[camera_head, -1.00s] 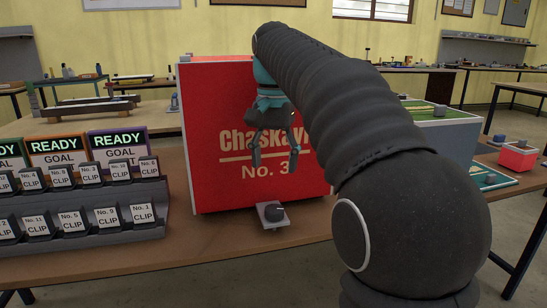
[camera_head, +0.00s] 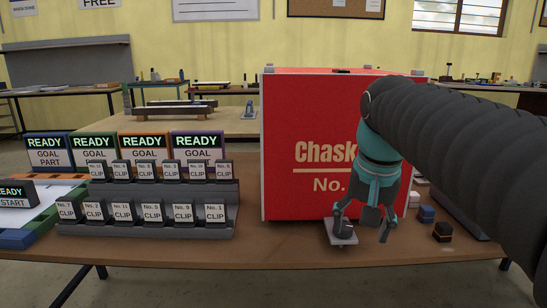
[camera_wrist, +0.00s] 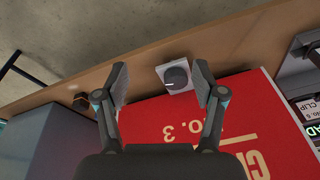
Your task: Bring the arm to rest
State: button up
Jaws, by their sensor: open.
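My gripper (camera_head: 361,226) hangs fingers down in front of the right part of the red lightbox (camera_head: 305,130). Its two fingers are spread and hold nothing. In the head view, a small light plate with a dark knob (camera_head: 341,232) stands at the box's lower front, just beside my left fingertip. In the wrist view, the dark knob (camera_wrist: 176,76) on its plate shows between the two open fingers (camera_wrist: 160,77), and the box's red face (camera_wrist: 190,125) lies below it. I cannot tell whether a finger touches the plate. My arm covers part of the box's lettering.
A stepped rack of dark clip holders (camera_head: 150,226) stands left of the box, with several READY signs (camera_head: 145,141) behind. Small dark blocks (camera_head: 442,232) sit at the right on the brown table (camera_head: 290,250). The table front between rack and knob is clear.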

jog(key=s+f+n+t, duration=0.3)
jog(key=s+f, duration=0.9)
jog(key=f, duration=0.2)
jog(key=shift+s+f+n, duration=0.25)
jog(key=shift+s+n, duration=0.05)
jog(key=shift+n, duration=0.1)
